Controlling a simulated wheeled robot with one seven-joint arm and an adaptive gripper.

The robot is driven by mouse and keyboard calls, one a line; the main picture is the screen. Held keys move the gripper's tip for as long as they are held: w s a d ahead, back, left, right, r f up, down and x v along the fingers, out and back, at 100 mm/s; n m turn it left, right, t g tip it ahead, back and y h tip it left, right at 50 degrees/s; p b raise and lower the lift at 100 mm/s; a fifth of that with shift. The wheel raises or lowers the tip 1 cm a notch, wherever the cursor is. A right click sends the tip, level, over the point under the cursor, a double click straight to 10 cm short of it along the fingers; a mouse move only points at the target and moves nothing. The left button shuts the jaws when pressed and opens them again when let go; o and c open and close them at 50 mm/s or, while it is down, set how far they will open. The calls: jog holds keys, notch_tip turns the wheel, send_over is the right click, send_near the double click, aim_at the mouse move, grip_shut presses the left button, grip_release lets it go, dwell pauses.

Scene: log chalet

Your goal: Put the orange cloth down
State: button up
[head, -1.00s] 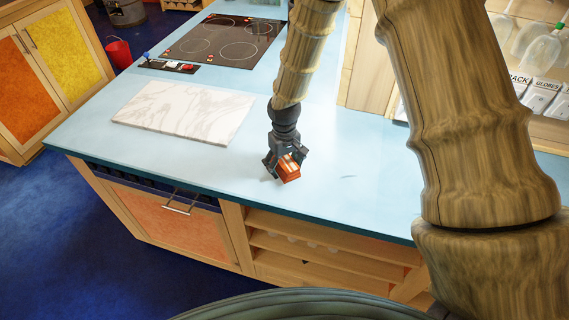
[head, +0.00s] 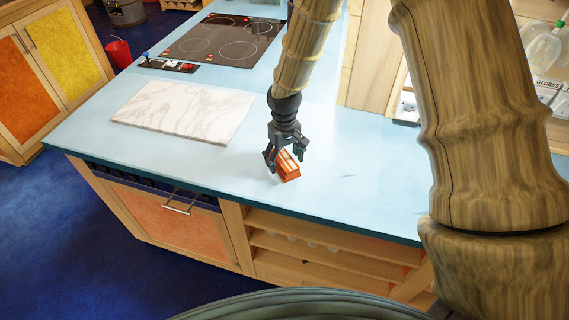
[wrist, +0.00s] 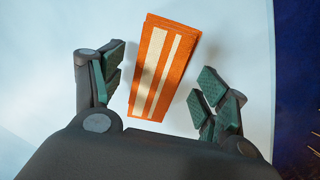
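The orange cloth (head: 287,166) is a small folded block with pale stripes. It lies on the light blue counter (head: 345,185) near the front edge. In the wrist view the cloth (wrist: 163,68) lies between and ahead of the fingers, with clear gaps on both sides. My gripper (head: 286,160) is open just above the cloth, and its fingers (wrist: 155,92) do not touch it in the wrist view.
A white marble board (head: 184,112) lies to the left on the counter. A black cooktop (head: 225,40) and a small strip with red and blue items (head: 168,65) are farther back. The counter right of the cloth is clear.

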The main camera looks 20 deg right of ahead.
aim_at(284, 160)
notch_tip(284, 160, up, 10)
jog(key=b, duration=0.2)
jog(key=shift+b, duration=0.4)
dwell(0.4)
